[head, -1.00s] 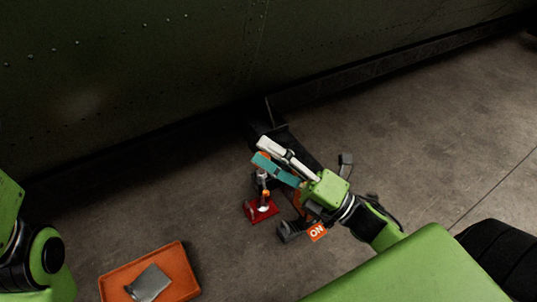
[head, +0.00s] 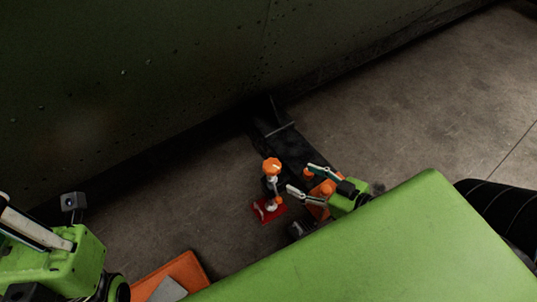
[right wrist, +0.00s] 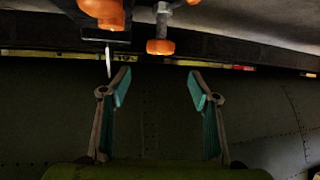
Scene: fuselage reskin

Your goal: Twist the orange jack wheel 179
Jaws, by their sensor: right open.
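The orange jack wheel (head: 271,166) sits on top of a small upright jack with a red base (head: 268,211). A smaller orange part shows lower on the jack. My right gripper (head: 300,178) is open, just right of the jack, its fingers apart and pointing towards it. In the right wrist view the open fingers (right wrist: 158,90) have nothing between them. An orange knob on a grey shaft (right wrist: 160,47), probably the wheel, shows above the gap there. My left gripper (head: 45,215) is at the left edge, far from the jack; its jaw opening is unclear.
A dark riveted fuselage wall (head: 120,90) runs behind the jack. Dark metal supports (head: 275,128) stand at its foot. Orange parts (head: 325,188) lie by my right gripper. An orange tray (head: 180,272) with a grey piece is at bottom left. Open floor (head: 420,110) lies to the right.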

